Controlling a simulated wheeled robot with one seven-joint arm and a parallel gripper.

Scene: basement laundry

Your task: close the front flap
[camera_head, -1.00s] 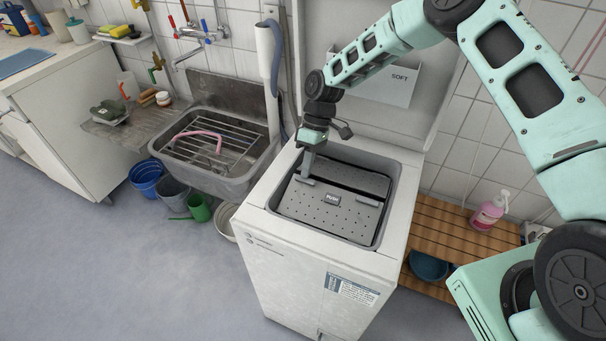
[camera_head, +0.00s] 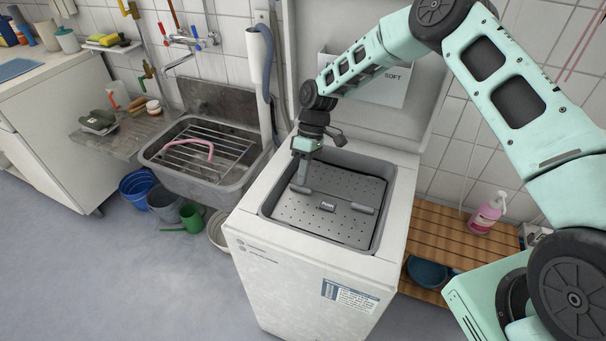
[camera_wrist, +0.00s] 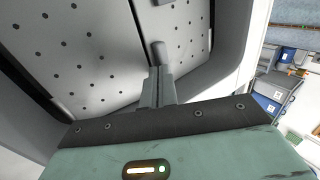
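The front flap (camera_head: 309,213) is a grey perforated plate with a "PUSH" button in the washer's top opening. It lies nearly level with the rear flap (camera_head: 345,183), and their edges look close together. The flaps also fill the upper left of the wrist view (camera_wrist: 75,50). Short grey bars sit along the seam, one at the right (camera_head: 363,208). My gripper (camera_head: 302,185) points down at the left end of the seam. In the wrist view its narrow fingers (camera_wrist: 158,88) look shut, against a rounded grey bar end (camera_wrist: 159,52). Whether they grip it is unclear.
The white washer (camera_head: 300,285) has its lid raised behind the opening. The opening's rim (camera_head: 395,195) surrounds the flaps closely. A steel sink (camera_head: 205,160) stands left, with buckets (camera_head: 137,187) below. A wooden slatted shelf (camera_head: 455,240) with a pink bottle (camera_head: 487,212) stands right.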

